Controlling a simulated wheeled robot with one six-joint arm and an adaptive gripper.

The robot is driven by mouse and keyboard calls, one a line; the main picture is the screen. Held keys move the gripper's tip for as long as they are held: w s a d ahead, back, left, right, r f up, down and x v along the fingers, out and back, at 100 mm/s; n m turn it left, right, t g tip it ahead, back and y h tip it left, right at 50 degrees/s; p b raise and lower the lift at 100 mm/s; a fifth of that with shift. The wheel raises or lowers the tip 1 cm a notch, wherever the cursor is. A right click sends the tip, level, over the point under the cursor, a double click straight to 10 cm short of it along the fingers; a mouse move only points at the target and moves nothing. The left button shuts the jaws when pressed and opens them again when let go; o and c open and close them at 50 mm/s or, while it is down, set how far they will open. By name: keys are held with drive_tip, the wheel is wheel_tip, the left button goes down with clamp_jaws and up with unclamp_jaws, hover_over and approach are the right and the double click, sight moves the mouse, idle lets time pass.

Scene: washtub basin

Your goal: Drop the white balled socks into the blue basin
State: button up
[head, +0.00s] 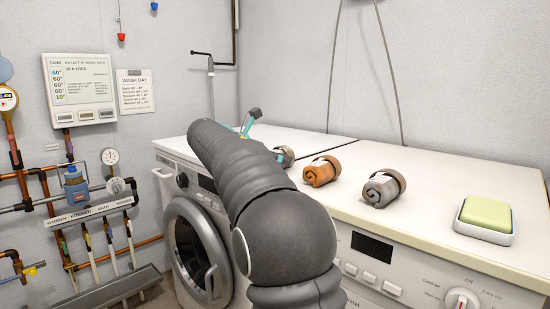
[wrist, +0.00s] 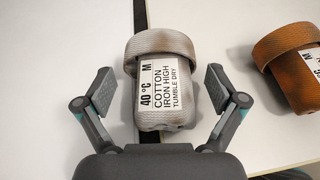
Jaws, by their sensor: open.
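The white balled socks (wrist: 162,45), off-white with a printed laundry label, lie on the white machine top in the wrist view. My gripper (wrist: 158,85) is open, with one finger on each side of the socks and a gap on both sides. In the head view the ball beside my arm (head: 286,157) looks like the same socks, partly hidden by my arm. The blue basin is in neither view.
Brown-orange balled socks (head: 321,173) lie close to the right, also in the wrist view (wrist: 290,62). Grey balled socks (head: 382,189) lie farther right. A green block on a white dish (head: 485,220) sits near the right end. The back of the machine top is clear.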

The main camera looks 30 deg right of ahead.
drive_tip(key=shift+f+b, duration=0.25)
drive_tip(key=shift+b, duration=0.75)
drive_tip(key=p+v, duration=0.2)
drive_tip(key=v, duration=1.2)
drive_tip(key=shift+s+d+r+p, duration=0.15)
drive_tip(key=shift+r+p, duration=0.1)
drive_tip(key=shift+p, duration=0.1)
